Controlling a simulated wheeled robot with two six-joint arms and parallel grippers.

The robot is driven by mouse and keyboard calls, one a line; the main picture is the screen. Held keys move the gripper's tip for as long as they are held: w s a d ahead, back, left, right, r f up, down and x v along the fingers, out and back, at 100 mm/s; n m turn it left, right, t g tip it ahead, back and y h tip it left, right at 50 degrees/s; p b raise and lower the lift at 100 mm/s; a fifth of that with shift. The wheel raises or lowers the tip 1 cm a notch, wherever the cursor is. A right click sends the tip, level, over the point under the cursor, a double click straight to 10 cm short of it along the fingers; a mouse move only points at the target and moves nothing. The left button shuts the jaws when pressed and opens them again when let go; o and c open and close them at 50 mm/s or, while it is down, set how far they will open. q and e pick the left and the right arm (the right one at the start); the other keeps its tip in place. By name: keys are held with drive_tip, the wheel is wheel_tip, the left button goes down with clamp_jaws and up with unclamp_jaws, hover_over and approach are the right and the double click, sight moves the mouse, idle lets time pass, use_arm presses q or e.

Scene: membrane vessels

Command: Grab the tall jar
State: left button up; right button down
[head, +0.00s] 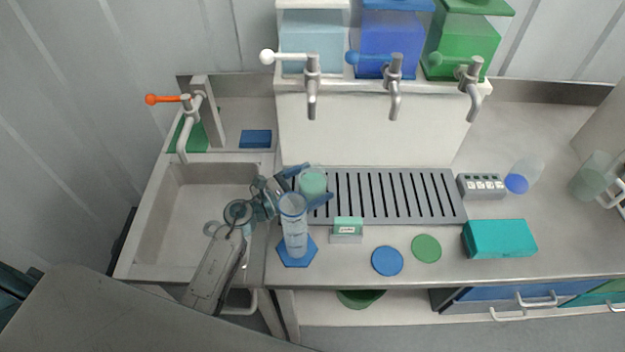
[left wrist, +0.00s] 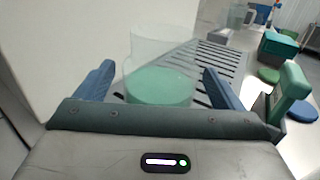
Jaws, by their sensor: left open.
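A tall, clear cylindrical jar (head: 293,228) stands upright on a blue hexagonal mat (head: 297,262) at the counter's front left. A shorter clear vessel with green in its lower part (head: 313,181) stands behind it, by the left end of the slotted rack. My left gripper (head: 311,184) is open, its blue fingers on either side of this green vessel. In the left wrist view the green vessel (left wrist: 160,85) shows between the spread fingers (left wrist: 160,88); whether they touch it is unclear. The tall jar is not recognisable there and partly covers my gripper in the head view. My right gripper is not in view.
A sink (head: 190,205) lies left. The dark slotted rack (head: 400,195) runs under three taps. A small green-and-white block (head: 347,229), blue disc (head: 387,261), green disc (head: 426,248) and teal box (head: 499,239) lie to the right along the front.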

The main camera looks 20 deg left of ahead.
use_arm(q)
drive_tip(key=shift+x, duration=1.2)
drive_tip(key=shift+s+a, duration=0.1)
drive_tip(key=c, duration=1.3)
